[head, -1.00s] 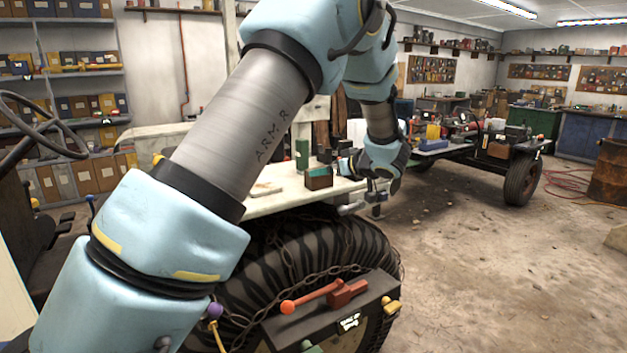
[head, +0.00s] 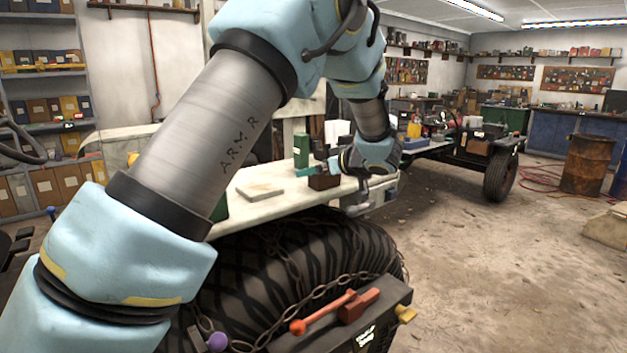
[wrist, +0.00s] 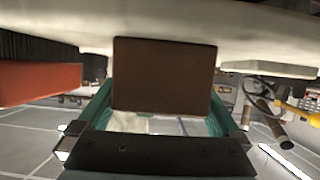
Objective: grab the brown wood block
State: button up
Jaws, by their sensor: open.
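The brown wood block (head: 323,182) sits on the pale bench-like surface (head: 280,205) above the big tire in the head view. In the wrist view the brown block (wrist: 164,75) fills the middle, its flat face toward the camera. My gripper (wrist: 160,122) is open, with one teal finger on each side of the block's lower part in that picture. I cannot tell whether the fingers touch it. In the head view my gripper (head: 345,165) is right beside the block, on its right, and its fingertips are partly hidden.
A taller green block (head: 301,150) stands just behind the brown one. A flat pale slab (head: 260,190) lies to its left. An orange-red thing (wrist: 40,82) is at the left of the wrist view. Concrete floor (head: 460,260) is open on the right.

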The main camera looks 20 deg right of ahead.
jog(key=c, duration=1)
jog(key=shift+c, duration=0.2)
jog(key=shift+r, duration=0.1)
